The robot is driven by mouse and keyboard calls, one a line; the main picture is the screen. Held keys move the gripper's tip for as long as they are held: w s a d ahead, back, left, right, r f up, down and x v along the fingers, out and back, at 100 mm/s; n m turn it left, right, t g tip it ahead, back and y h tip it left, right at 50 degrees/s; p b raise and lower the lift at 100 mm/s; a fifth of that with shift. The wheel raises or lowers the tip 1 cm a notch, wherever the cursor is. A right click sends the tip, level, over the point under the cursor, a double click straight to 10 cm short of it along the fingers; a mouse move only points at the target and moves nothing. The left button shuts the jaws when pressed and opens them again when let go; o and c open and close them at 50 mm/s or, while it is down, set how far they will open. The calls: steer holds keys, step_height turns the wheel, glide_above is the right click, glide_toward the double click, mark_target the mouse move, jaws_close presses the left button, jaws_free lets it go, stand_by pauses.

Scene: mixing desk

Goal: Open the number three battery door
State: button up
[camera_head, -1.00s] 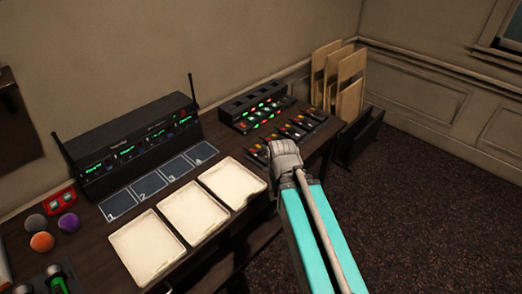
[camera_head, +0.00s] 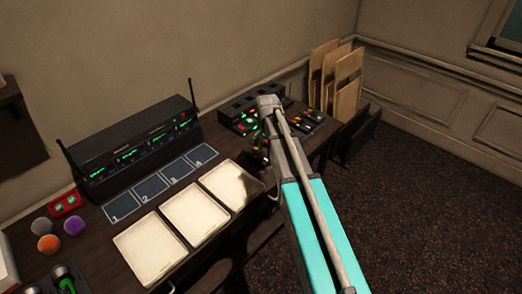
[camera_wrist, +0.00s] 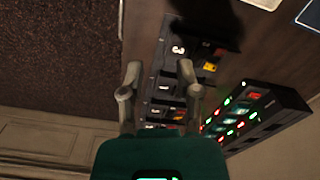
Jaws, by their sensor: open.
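In the wrist view, several black battery units lie in a row on the dark desk. The unit marked 3 (camera_wrist: 178,48) is at the top of the row, with a red and yellow patch at its right. I cannot tell how its door stands. My gripper (camera_wrist: 164,80) is open, its two fingers spread over the row, just below the 3 unit in the picture. Nothing shows between the fingers except the units beneath. In the head view my arm hides the gripper and part of the row (camera_head: 306,122).
A black charger rack (camera_wrist: 256,118) with green and red lights stands beside the row. In the head view, a black receiver (camera_head: 130,150), numbered mats (camera_head: 160,185) and white trays (camera_head: 150,248) fill the desk to the left. Wooden boards (camera_head: 330,75) lean behind.

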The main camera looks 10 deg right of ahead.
mark_target(262, 155)
steer(key=w+r+m+p, duration=0.1)
steer(key=w+r+m, duration=0.1)
steer(key=w, duration=0.6)
steer(key=shift+w+m, duration=0.3)
steer(key=shift+m, duration=0.3)
steer(key=shift+f, duration=0.15)
step_height(262, 155, down, 14)
steer(key=b, duration=1.3)
steer(key=shift+r, duration=0.2)
steer(key=shift+b, duration=0.3)
jaws_close()
